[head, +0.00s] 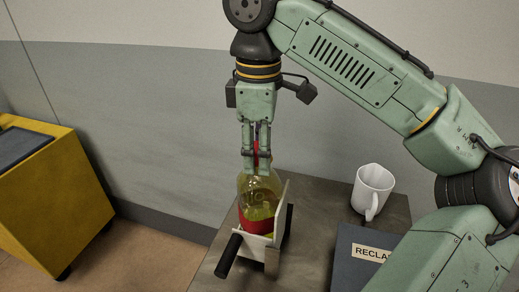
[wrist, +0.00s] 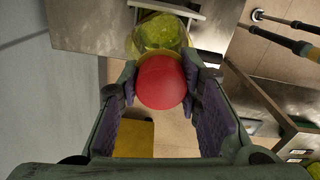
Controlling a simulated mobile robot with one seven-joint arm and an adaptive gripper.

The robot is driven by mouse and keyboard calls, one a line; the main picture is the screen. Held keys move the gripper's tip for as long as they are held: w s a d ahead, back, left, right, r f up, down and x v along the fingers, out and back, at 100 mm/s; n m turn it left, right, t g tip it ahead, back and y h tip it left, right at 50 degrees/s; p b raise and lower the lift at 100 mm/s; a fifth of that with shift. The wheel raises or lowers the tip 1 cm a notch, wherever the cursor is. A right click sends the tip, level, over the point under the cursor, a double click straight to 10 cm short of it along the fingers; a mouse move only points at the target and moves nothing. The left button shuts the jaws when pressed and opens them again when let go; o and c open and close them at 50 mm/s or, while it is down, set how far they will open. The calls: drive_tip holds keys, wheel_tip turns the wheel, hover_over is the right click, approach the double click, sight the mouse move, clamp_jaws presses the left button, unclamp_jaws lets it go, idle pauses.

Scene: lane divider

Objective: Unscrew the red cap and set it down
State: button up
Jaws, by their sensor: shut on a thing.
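The red cap (head: 256,158) is at the top of a clear bottle (head: 260,188) with yellow-green contents and a red band low down. I cannot tell whether the cap is still threaded on. The bottle stands upright in a white holder (head: 283,205) with black handles. My gripper (head: 258,163) points down over the bottle and is shut on the cap, largely hiding it in the head view. In the wrist view, the round cap (wrist: 161,82) sits between both finger pads, with the bottle (wrist: 160,35) behind it.
A white mug (head: 372,188) and a dark box (head: 350,255) labelled "RECLA…" are on the grey table (head: 325,195) at right. Bare tabletop lies between holder and mug. A yellow cabinet (head: 45,195) stands at left, across a floor gap. The wall is behind.

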drive_tip(key=shift+n, duration=1)
drive_tip(key=shift+n, duration=0.9)
drive_tip(key=o, duration=0.7)
drive_tip(key=shift+m, duration=0.9)
